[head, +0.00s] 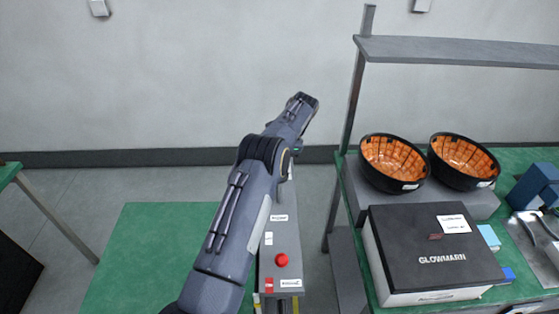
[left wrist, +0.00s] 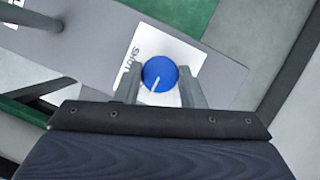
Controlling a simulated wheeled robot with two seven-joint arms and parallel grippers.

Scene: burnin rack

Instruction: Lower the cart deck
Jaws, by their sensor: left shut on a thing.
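A narrow grey panel (head: 288,235), seemingly part of the cart, runs beneath my left arm in the head view. It carries a red button (head: 281,260) and several white labels. My left gripper (left wrist: 160,88) is shut on the blue knob, one finger on each side. In the head view my left arm hides the knob and most of the gripper. My right gripper is out of view.
A green bench (head: 370,283) with a grey shelf (head: 450,50) stands on the right. It holds two black bowls with orange insides (head: 394,160) (head: 463,160) and a black-topped GLOWMARN box (head: 430,245).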

